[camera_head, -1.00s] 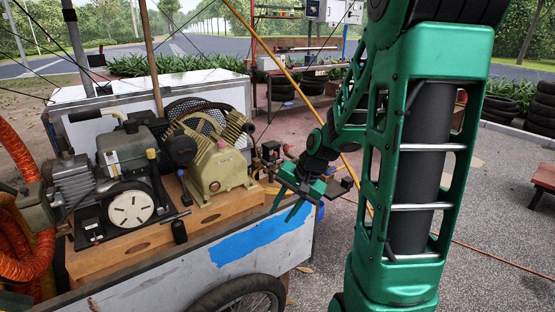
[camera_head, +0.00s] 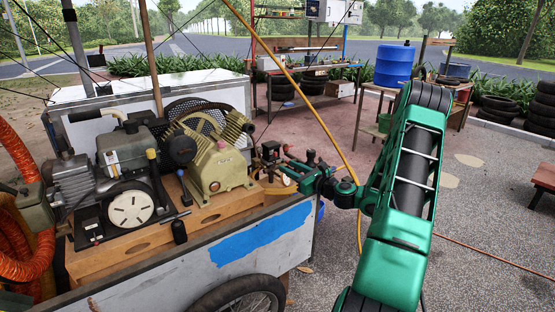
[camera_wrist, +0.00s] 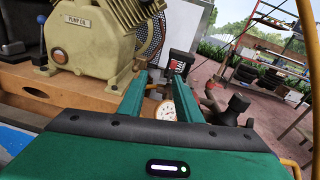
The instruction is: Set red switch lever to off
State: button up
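A small black switch box (camera_wrist: 179,64) with a red and white marking stands just past my fingertips in the wrist view. It also shows at the right end of the compressor in the head view (camera_head: 270,150). The red lever cannot be made out clearly; a small reddish part (camera_wrist: 212,86) shows right of the box. My gripper (camera_wrist: 160,78) is open, its two green fingers apart with nothing held between them. In the head view my gripper (camera_head: 284,170) points left at the switch and fittings; its fingertips partly blend with them. Contact cannot be told.
A round white gauge (camera_wrist: 166,110) shows between and below my fingers. The beige pump (camera_head: 218,165) and its wooden base (camera_head: 150,245) stand close to the left. The cart's side wall (camera_head: 285,240) runs below. Open paving lies to the right.

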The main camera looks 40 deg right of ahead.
aim_at(276, 155)
jog(key=w, duration=0.3)
jog(key=w+d+m, duration=0.1)
jog(key=w, duration=0.3)
jog(key=w+d+m+h, duration=0.1)
jog(key=w, duration=0.2)
jog(key=shift+w+d+t, duration=0.15)
jog(key=shift+w+t, duration=0.1)
jog(key=shift+t, duration=0.05)
grip_shut()
